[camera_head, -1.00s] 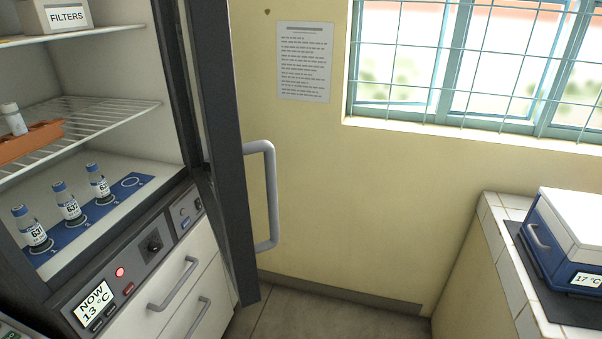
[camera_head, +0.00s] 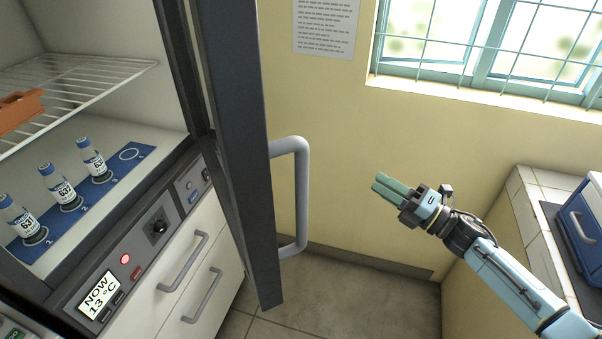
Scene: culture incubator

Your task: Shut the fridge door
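The fridge door (camera_head: 240,150) stands open, seen nearly edge-on, dark grey, with a light grey bar handle (camera_head: 302,195) on its right side. The fridge interior (camera_head: 120,150) shows open to the left of the door. My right gripper (camera_head: 382,187) is in the air to the right of the handle, apart from it, pointing left. Its greenish fingers lie close together with nothing seen between them; whether they are fully shut is hard to tell. My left gripper is not in view.
Several blue-capped vials (camera_head: 58,187) stand on a blue numbered mat (camera_head: 112,180) inside. Below is a control panel (camera_head: 150,235) reading 13 °C, above drawers. A blue cooler box (camera_head: 582,225) sits on a tiled counter (camera_head: 530,215) at right. Floor between door and counter is clear.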

